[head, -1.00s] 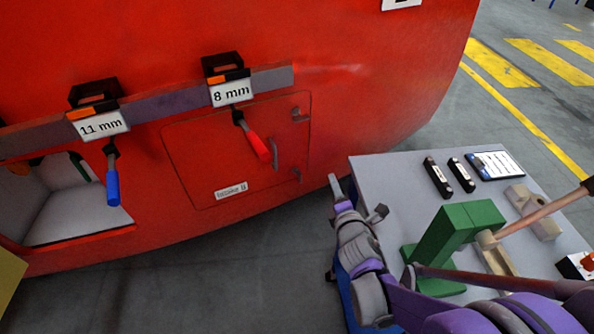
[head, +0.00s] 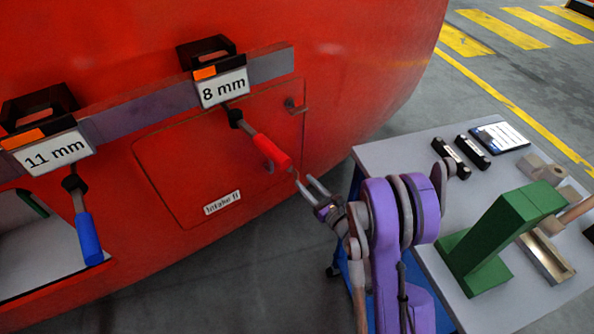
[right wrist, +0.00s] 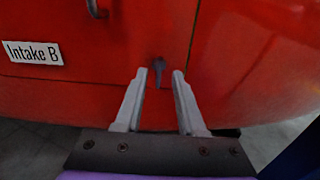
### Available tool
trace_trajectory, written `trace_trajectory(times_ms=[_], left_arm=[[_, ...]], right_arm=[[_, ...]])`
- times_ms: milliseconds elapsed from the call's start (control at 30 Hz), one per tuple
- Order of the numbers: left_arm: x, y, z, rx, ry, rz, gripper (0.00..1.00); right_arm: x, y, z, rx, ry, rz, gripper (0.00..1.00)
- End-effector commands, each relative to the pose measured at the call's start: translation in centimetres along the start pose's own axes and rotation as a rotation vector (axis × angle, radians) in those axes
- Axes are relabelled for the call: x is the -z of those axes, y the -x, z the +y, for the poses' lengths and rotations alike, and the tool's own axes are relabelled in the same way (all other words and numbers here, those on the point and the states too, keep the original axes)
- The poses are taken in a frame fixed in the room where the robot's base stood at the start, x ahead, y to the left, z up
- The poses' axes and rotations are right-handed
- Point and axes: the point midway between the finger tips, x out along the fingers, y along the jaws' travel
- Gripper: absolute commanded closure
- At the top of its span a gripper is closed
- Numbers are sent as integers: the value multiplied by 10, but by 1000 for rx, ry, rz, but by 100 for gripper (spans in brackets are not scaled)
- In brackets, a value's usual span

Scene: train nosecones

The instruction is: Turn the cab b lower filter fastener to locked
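The red hatch (head: 190,165), labelled Intake B (head: 222,203), is set closed in the red cab front. A small grey lower fastener (right wrist: 159,70) shows in the right wrist view near the hatch's lower right edge, its lever pointing roughly down. In the head view it is hidden or too small to tell behind the red screwdriver and my gripper. My right gripper (head: 309,187) is open, pointing at the hatch. In the right wrist view the fastener appears between its two fingertips (right wrist: 159,75); I cannot tell whether they touch it. My left gripper is not in view.
A red-handled screwdriver (head: 272,151) hangs below the 8 mm sign (head: 222,88), close to my right gripper. A blue-handled one (head: 88,238) hangs by the 11 mm sign (head: 50,152). A table (head: 400,150) with a green block (head: 500,235) stands right.

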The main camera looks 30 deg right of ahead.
Motion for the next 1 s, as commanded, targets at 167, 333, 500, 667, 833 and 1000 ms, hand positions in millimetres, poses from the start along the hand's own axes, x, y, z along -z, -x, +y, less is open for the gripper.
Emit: trace_trajectory(times_ms=[167,333,500,667,833,1000], left_arm=[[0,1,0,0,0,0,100],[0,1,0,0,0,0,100],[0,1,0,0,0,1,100],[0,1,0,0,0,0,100],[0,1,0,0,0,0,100],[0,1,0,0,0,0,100]], right_arm=[[1,-33,1,-1,-2,1,61],[2,-51,0,0,-2,1,61],[2,-57,0,1,-2,1,61],[2,-57,0,1,-2,1,61],[2,-57,0,1,-2,1,85],[2,-57,0,1,-2,1,100]])
